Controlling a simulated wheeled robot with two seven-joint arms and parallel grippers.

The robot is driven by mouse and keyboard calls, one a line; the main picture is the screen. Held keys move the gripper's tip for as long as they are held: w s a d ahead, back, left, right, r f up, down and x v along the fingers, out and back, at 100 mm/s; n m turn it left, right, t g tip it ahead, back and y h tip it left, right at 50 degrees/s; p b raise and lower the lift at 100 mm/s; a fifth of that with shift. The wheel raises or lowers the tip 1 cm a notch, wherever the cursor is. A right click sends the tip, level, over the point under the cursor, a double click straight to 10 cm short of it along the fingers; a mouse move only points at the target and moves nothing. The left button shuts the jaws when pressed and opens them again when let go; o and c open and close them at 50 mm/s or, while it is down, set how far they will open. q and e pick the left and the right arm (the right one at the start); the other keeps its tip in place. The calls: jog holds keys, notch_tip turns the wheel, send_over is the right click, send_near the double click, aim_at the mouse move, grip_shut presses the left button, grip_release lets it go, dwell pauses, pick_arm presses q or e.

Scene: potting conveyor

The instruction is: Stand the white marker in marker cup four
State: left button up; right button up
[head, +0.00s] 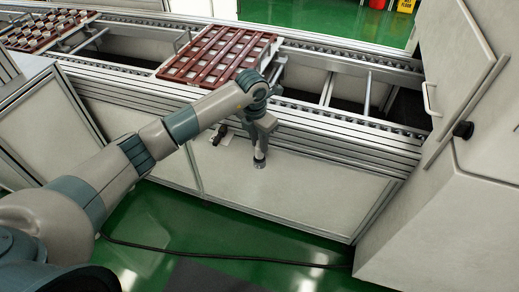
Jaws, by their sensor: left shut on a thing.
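My left gripper (260,163) is at the end of my left arm, pointing down in front of the conveyor's pale side panel. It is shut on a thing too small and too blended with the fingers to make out. I cannot pick out the white marker or any marker cup in the head view. My right gripper is not in view.
The conveyor (320,125) runs across the scene, with a red-brown slatted tray (215,55) on it and another slatted tray (40,30) at far left. A pale cabinet (450,190) stands at right. A black cable (220,257) lies on the green floor (170,215).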

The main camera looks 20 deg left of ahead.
aim_at(259, 146)
pick_arm(q)
notch_tip(259, 146, down, 4)
jog(key=shift+r, duration=0.2)
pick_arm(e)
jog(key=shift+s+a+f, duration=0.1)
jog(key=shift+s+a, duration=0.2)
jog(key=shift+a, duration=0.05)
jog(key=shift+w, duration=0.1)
pick_arm(q)
jog(key=shift+f, duration=0.1)
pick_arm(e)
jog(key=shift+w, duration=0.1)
pick_arm(q)
jog(key=shift+f, duration=0.15)
jog(key=o, duration=1)
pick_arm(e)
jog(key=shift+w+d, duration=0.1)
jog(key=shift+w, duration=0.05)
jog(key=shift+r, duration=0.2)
